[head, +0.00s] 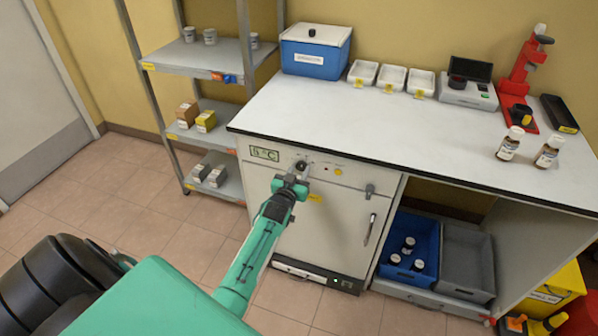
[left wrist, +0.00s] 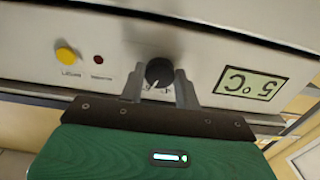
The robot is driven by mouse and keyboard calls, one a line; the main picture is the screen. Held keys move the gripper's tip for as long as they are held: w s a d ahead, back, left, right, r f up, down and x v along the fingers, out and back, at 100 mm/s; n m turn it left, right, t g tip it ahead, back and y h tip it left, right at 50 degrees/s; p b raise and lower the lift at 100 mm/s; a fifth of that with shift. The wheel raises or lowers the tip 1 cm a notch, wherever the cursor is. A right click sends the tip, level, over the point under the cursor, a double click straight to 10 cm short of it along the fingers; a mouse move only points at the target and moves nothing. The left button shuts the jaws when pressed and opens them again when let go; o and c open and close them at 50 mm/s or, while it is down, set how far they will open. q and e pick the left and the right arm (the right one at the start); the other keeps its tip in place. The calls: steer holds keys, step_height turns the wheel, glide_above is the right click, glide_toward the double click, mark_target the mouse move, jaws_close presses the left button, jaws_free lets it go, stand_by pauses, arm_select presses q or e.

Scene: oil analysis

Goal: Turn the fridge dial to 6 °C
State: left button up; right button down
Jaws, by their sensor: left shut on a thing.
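The fridge (head: 330,222) is a white front under the left part of the bench. Its dark round dial (head: 301,164) is near the top of the front, just right of the display (head: 264,154). In the left wrist view the dial (left wrist: 159,72) sits between my fingers, and the display (left wrist: 250,84) appears upside down and reads 5 °C. My left gripper (head: 298,173) is at the dial, shut on it, and its fingers (left wrist: 159,84) cover the dial's sides. My right gripper is not in view.
A yellow button (left wrist: 66,55) and a small dark red light (left wrist: 98,59) are beside the dial. The fridge handle (head: 370,229) stands out at right. The bench top (head: 380,125) overhangs above, and a shelf rack (head: 205,115) stands at left.

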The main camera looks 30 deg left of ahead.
arm_select(q)
steer(key=o, duration=1)
steer(key=shift+s, duration=0.1)
steer(key=v, duration=1.3)
steer(key=shift+s+b, duration=0.3)
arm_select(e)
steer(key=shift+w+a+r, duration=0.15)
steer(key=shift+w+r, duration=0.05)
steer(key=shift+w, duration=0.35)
